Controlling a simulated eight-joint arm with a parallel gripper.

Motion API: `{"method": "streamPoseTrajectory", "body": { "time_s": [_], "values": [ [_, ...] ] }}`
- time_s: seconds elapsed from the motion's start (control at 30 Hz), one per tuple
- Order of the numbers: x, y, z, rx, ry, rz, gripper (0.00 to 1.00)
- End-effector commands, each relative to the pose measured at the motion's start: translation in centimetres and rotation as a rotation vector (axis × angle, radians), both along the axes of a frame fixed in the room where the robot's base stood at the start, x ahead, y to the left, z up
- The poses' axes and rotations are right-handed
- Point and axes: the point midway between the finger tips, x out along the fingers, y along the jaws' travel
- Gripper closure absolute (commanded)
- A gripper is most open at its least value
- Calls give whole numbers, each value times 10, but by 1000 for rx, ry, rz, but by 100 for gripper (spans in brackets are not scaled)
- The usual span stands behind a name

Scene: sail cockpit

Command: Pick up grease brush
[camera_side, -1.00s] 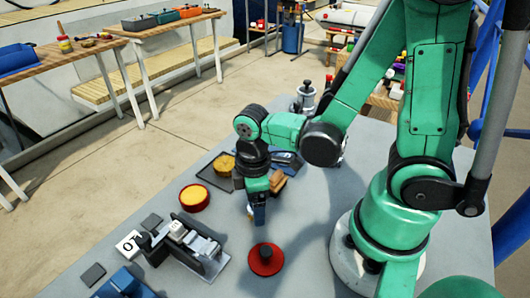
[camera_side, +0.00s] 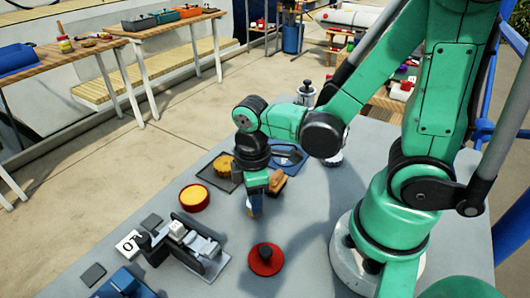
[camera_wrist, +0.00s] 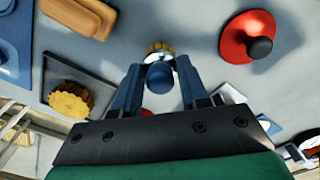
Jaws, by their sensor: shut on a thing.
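The grease brush has a rounded blue handle (camera_wrist: 159,77), with a pale metal band and tan bristles (camera_wrist: 159,47) beyond it. In the wrist view it sits between the two blue fingers of my gripper (camera_wrist: 160,70), which are shut on it. In the side view my gripper (camera_side: 254,203) points down over the grey table, and the fingers hide most of the brush. The bristle end seems to be just above the table, but the gap is hard to judge.
A red disc with a black knob (camera_side: 265,260) lies in front of my gripper. A red bowl with yellow filling (camera_side: 194,198) and a metal device (camera_side: 205,255) stand to the left. A wooden block (camera_side: 277,184), dark tray (camera_side: 209,177) and blue tray (camera_side: 288,153) lie close behind.

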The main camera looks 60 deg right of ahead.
Motion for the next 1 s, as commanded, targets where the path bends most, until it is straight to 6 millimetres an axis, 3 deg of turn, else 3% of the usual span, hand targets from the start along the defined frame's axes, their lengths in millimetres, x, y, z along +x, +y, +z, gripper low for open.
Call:
{"method": "streamPoseTrajectory", "body": {
  "time_s": [0.27, 0.8, 1.0],
  "values": [
    [-1, 0, 42, 0, 0, 0, 100],
    [-1, 0, 152, 0, 0, 0, 100],
    [-1, 0, 178, 0, 0, 0, 100]
  ]
}}
